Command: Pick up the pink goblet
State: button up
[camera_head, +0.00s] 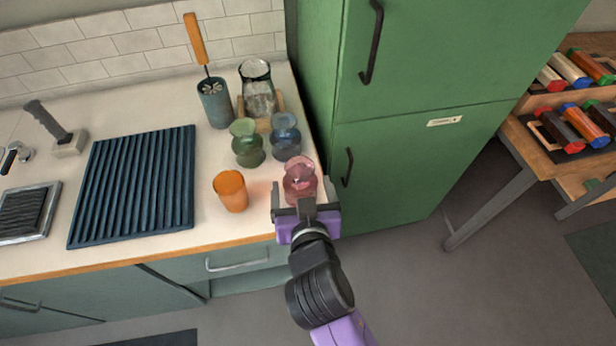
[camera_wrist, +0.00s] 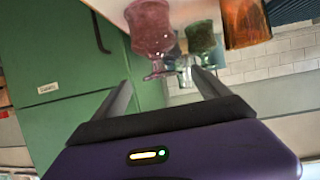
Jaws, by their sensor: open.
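The pink goblet (camera_head: 300,180) is translucent and stands near the right front corner of the counter, beside the green fridge. My gripper (camera_head: 306,190) is at the goblet, its two fingers spread. In the head view the goblet shows between and just beyond the fingers, and its lower part is hidden. In the wrist view the picture is upside down, and the pink goblet (camera_wrist: 152,30) shows ahead of the open gripper (camera_wrist: 160,88), between the fingertip lines. I cannot tell whether a finger touches it.
An orange cup (camera_head: 231,191) stands to the left. A green goblet (camera_head: 247,143) and a blue goblet (camera_head: 286,137) stand just behind. A glass jar (camera_head: 258,90) and a brush holder (camera_head: 215,103) are farther back. The green fridge (camera_head: 400,150) is close on the right.

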aim_at(300, 171)
jog(key=shift+p+x, duration=0.55)
jog(key=shift+x, duration=2.95)
jog(key=c, duration=1.7)
jog(key=shift+r, duration=0.1)
jog(key=shift+c, duration=0.3)
jog(key=shift+r, duration=0.1)
